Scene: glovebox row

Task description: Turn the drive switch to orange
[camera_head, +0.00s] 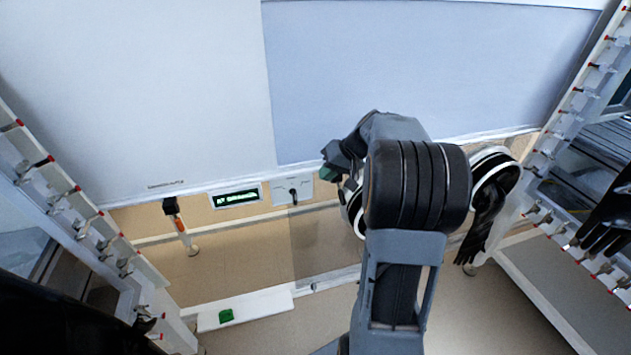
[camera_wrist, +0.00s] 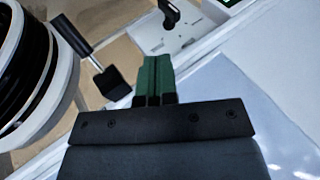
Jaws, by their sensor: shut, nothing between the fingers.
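The drive switch appears to be the black knob (camera_head: 293,195) on a small white panel (camera_head: 308,188) below the large pale panels. The knob seems to point roughly downward in the head view. In the wrist view the black knob (camera_wrist: 170,14) shows at the top edge, on its white plate (camera_wrist: 195,30). Colour marks around it are too small to read. My gripper (camera_head: 327,174) is just right of and above the switch in the head view. Its green fingers (camera_wrist: 157,58) are together, empty, and apart from the knob.
A display (camera_head: 236,196) with green text sits left of the switch. A black-topped lever (camera_head: 170,207) hangs further left. A glove port with a black glove (camera_head: 485,210) is on the right. A green button (camera_head: 226,316) sits on a low white ledge. A black block on a rod (camera_wrist: 112,82) stands beside my fingers.

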